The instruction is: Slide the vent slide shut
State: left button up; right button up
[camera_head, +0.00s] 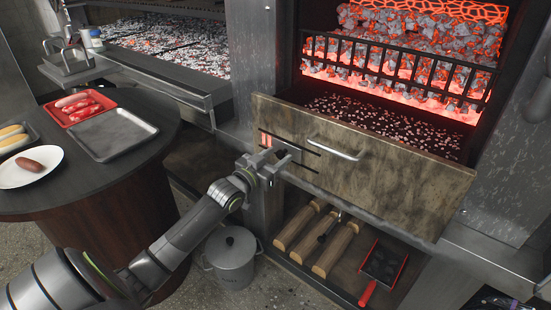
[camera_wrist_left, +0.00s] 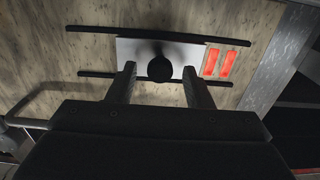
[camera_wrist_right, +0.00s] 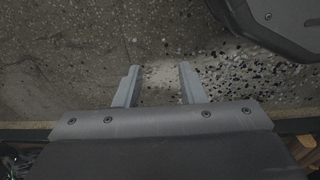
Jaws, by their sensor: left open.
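The vent slide (camera_head: 289,150) is a pale metal plate on the wooden drawer front, running between two black rails. Two glowing red vent slots (camera_head: 265,140) lie uncovered to its left in the head view. In the left wrist view the vent slide (camera_wrist_left: 130,50) has a round black knob (camera_wrist_left: 160,68), and the red slots (camera_wrist_left: 219,63) are to its right. My left gripper (camera_head: 266,170) is open at the slide, one finger on each side of the knob. I cannot tell if they touch it. My right gripper (camera_wrist_right: 158,70) is open and empty above the floor.
The drawer front (camera_head: 400,178) has a bar handle (camera_head: 336,148) right of the slide. Glowing coals (camera_head: 410,50) lie above and behind it. Below is a shelf with logs (camera_head: 335,249) and a red-edged shovel (camera_head: 383,265). A lidded pot (camera_head: 230,262) stands beneath my left arm.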

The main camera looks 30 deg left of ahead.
aim_at(272, 143)
pick_arm(q)
grip_shut()
pick_arm(e)
jog(key=shift+f, duration=0.1)
